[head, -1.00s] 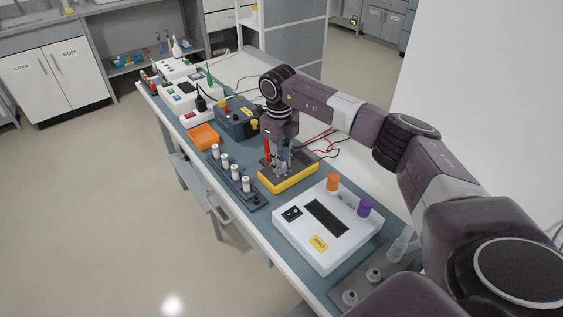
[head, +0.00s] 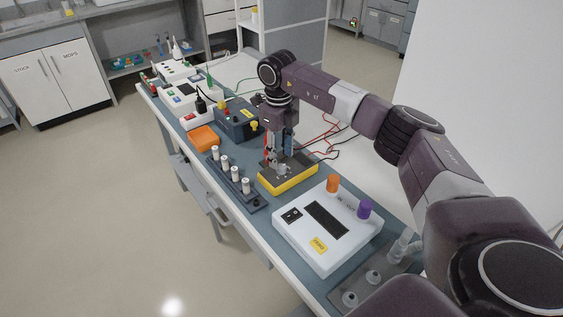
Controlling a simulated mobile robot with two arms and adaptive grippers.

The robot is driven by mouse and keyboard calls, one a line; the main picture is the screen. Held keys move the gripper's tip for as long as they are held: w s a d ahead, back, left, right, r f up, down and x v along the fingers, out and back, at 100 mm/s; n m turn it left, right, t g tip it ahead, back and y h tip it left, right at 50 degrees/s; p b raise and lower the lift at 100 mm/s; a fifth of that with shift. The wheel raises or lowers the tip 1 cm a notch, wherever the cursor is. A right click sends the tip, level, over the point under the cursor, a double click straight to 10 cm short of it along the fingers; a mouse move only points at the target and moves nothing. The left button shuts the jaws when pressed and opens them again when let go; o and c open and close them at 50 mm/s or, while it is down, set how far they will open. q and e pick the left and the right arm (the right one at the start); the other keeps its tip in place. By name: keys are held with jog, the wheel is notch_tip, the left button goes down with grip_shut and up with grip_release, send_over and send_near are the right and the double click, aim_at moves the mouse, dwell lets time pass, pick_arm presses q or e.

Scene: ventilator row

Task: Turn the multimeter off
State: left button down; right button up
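The multimeter (head: 296,183) is a dark-faced box with a yellow rim, lying on the bench in the middle of the head view. A small grey knob (head: 284,169) shows on its face, partly screened by my gripper. My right gripper (head: 277,165) points straight down over the multimeter, with its fingertips at or just beside the knob. At this size I cannot tell whether the fingers touch the knob or how far apart they are. The dial marks are too small to read. My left gripper is out of view.
A white device (head: 285,240) with orange and purple knobs stands in front of the multimeter. A rack of white vials (head: 252,201) is to the left, an orange tray (head: 204,138) and a dark blue box (head: 232,125) are behind. Red and black leads (head: 325,140) lie to the right.

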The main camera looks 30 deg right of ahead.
aim_at(280, 167)
notch_tip(280, 167, up, 8)
jog(key=shift+a, duration=0.2)
jog(key=shift+s, duration=0.1)
dwell(0.4)
